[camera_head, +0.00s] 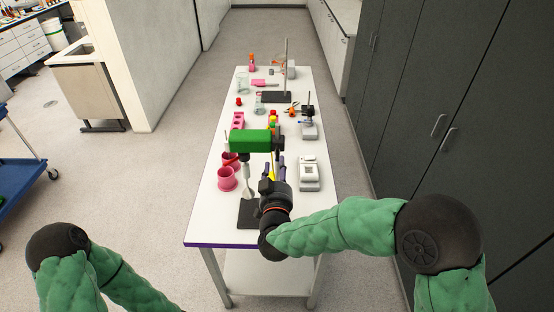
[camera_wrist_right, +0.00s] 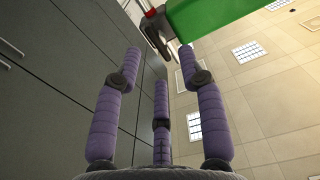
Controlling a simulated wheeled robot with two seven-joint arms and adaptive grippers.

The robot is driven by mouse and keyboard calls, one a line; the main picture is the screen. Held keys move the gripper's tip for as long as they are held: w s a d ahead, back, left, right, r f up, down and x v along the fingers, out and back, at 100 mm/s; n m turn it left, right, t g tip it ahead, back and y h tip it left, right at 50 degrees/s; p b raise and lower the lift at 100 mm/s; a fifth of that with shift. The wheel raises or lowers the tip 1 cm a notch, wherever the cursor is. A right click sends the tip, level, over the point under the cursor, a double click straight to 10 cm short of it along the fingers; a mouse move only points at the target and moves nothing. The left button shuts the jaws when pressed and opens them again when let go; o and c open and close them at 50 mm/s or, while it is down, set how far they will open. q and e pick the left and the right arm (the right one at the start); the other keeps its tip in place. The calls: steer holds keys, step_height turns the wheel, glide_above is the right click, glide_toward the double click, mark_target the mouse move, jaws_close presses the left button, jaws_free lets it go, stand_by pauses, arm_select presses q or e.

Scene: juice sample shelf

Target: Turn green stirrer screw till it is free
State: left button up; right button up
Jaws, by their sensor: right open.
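The stirrer has a green box-shaped body (camera_head: 250,141) held up near the front of the table, with a pale shaft hanging below it. My right gripper (camera_head: 274,165) is just below and to the right of that body, fingers pointing up. In the right wrist view, three purple fingers (camera_wrist_right: 160,62) are spread open with nothing between them. The green body (camera_wrist_right: 215,18) is at the top right there, beyond the fingertips. Beside it is a dark part with a red piece (camera_wrist_right: 152,14); I cannot tell if this is the screw. My left gripper is out of view.
The white table (camera_head: 213,218) also holds pink cups (camera_head: 227,180), a white device (camera_head: 309,175), a pink rack (camera_head: 238,120) and a stand at the back. Dark cabinets (camera_head: 440,80) line the right. A blue cart (camera_head: 18,170) is at the left.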

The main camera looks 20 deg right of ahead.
steer(key=v, duration=0.6)
steer(key=shift+s, duration=0.3)
step_height(320, 180, down, 32)
steer(key=s+a+n+g+y+b, duration=0.2)
steer(key=g+y+b, duration=0.4)
steer(key=g+b, duration=0.15)
steer(key=s+a+f+g+y+b, duration=0.1)
steer(key=s+f+g, duration=0.3)
steer(key=s+f, duration=0.5)
steer(key=s+a+f+m+g+y+b, duration=0.1)
steer(key=s+f+g+b, duration=0.3)
steer(key=s+f, duration=0.5)
step_height(320, 180, down, 5)
steer(key=shift+s+a+r+g+y+b, duration=0.1)
steer(key=shift+s+a+g+y+b, duration=0.15)
steer(key=shift+g+y, duration=0.4)
